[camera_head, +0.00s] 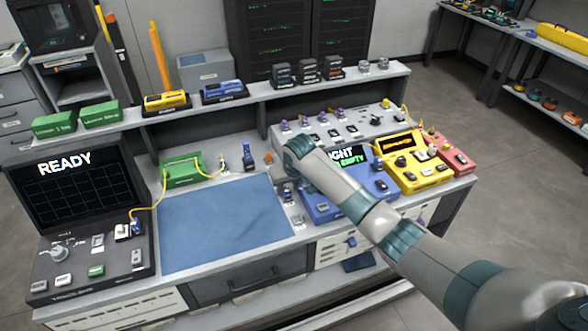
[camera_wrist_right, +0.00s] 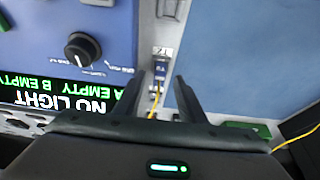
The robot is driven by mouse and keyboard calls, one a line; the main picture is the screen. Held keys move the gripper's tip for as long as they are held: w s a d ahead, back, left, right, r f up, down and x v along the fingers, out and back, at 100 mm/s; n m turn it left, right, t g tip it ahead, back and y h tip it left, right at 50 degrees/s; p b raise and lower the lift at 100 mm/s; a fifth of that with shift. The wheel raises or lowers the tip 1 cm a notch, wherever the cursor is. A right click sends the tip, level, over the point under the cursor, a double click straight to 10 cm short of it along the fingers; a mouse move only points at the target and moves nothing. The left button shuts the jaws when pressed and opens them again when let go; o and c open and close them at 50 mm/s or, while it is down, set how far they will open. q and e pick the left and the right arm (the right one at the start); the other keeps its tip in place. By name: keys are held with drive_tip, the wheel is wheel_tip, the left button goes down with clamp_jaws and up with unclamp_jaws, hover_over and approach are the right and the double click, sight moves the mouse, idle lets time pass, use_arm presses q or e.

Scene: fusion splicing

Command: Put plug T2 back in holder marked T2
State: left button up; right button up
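In the right wrist view, a small plug (camera_wrist_right: 161,68) with a blue body and a silver end stands in the narrow grey strip between a blue instrument and the blue mat. A thin yellow cable runs from it back between my fingers. My right gripper (camera_wrist_right: 156,84) is open, with one finger on each side of the plug line and visible gaps to both. In the head view my right gripper (camera_head: 291,172) is over the mat's right edge, its fingers mostly hidden by my arm. My left gripper is not in view.
The blue mat (camera_head: 222,224) is bare. A green box (camera_head: 181,168) with yellow cables stands behind it. The blue instrument (camera_wrist_right: 50,40) shows NO LIGHT and EMPTY. Small holders (camera_head: 298,222) line the mat's right side. A yellow instrument (camera_head: 415,166) stands further right.

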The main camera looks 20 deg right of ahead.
drive_tip(key=b+v, duration=0.2)
drive_tip(key=v, duration=1.3)
drive_tip(key=shift+b, duration=0.35)
drive_tip(key=shift+s, duration=0.15)
